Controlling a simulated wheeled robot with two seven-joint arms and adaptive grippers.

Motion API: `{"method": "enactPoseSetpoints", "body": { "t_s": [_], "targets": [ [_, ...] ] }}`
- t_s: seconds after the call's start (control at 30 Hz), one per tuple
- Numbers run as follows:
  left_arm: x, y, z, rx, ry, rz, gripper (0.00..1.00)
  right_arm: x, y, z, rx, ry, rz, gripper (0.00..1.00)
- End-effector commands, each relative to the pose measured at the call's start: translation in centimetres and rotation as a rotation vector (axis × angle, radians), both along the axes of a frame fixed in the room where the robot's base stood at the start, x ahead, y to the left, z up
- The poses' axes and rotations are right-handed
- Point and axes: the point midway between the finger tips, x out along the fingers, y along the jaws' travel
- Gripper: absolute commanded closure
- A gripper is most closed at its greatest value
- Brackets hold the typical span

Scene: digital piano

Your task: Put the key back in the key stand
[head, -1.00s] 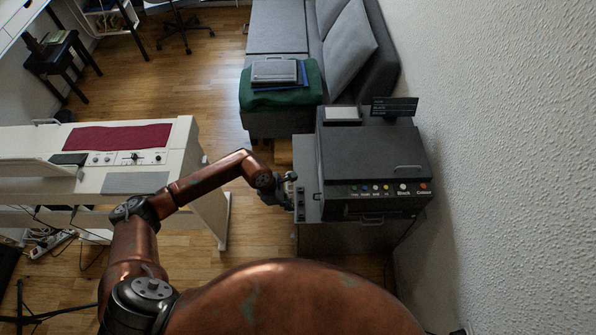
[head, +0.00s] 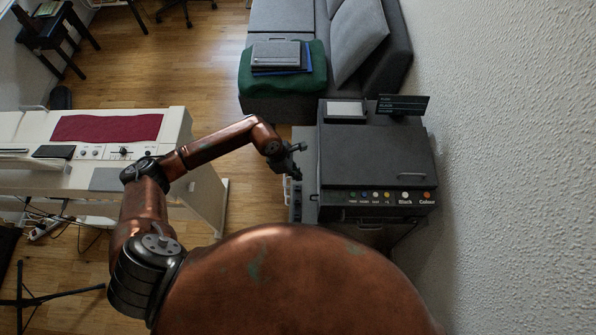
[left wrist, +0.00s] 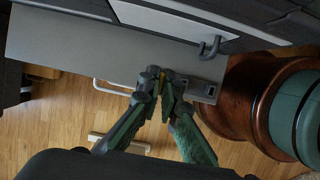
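My left gripper (head: 297,160) is in the air just left of the dark printer in the head view, above the grey side surface (head: 304,145). In the left wrist view its fingers (left wrist: 163,88) close together at the tips, with a small yellow piece (left wrist: 163,86) between them, seemingly the key; its shape is mostly hidden. A small dark fixture with slots (left wrist: 203,90), seemingly the key stand, is at the edge of the grey surface, right of the fingertips; it also shows in the head view (head: 296,203), below the gripper and apart from it. My right gripper is out of view.
The dark printer (head: 375,160) with colour buttons stands beside the textured wall. A white digital piano (head: 180,130) is at left. Wood floor is open between piano and printer.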

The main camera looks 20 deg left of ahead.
Motion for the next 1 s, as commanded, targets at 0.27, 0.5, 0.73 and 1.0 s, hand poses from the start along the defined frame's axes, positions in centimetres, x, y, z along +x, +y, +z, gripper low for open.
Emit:
{"method": "enactPoseSetpoints", "body": {
  "t_s": [0.27, 0.5, 0.73, 1.0],
  "targets": [
    [0.0, 0.0, -0.2, -0.002, 0.003, 0.001, 1.0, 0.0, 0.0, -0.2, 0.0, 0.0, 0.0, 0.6],
    [0.0, -0.1, -1.8, -0.002, 0.004, 0.0, 1.0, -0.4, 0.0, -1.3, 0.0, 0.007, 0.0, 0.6],
    [0.0, -0.1, -4.0, -0.002, 0.003, -0.001, 1.0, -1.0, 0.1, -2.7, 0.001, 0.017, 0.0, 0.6],
    [0.1, -0.1, -5.5, -0.002, 0.002, -0.002, 1.0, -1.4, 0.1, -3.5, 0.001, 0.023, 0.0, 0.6]
  ]
}}
